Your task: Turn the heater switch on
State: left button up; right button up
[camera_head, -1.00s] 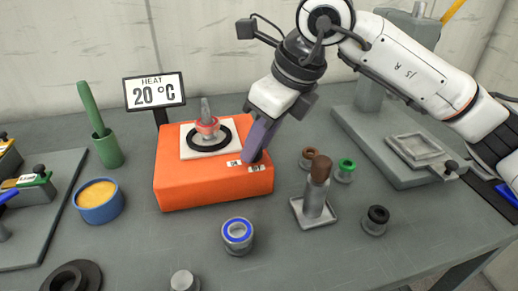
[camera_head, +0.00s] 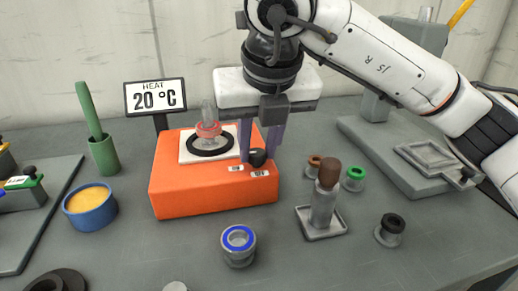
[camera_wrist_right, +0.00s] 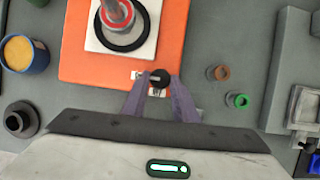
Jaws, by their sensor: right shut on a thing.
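The heater is an orange box (camera_head: 200,193) in the middle of the table; it also shows in the right wrist view (camera_wrist_right: 90,58). Its switch is a black knob (camera_head: 257,157) on the front right of its top, beside two small white labels (camera_head: 248,171). My right gripper (camera_head: 259,148) points down, its two purple fingers on either side of the knob. In the right wrist view the fingertips (camera_wrist_right: 158,86) are shut on the black knob (camera_wrist_right: 158,77). A sign (camera_head: 155,95) behind the heater reads HEAT 20 °C. My left gripper is out of view.
On the heater, a white plate (camera_head: 187,153) bears a black ring and a red-ringed jack (camera_head: 208,130). A blue bowl (camera_head: 91,215) and green cup (camera_head: 104,155) stand left. A brown-topped jack (camera_head: 323,205) and several small collars stand right.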

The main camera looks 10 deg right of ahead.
dwell(0.6)
jog(key=o, duration=1.1)
jog(key=p+v, duration=0.1)
jog(key=v, duration=0.9)
jog(key=shift+r, duration=0.2)
jog(key=shift+r, duration=0.1)
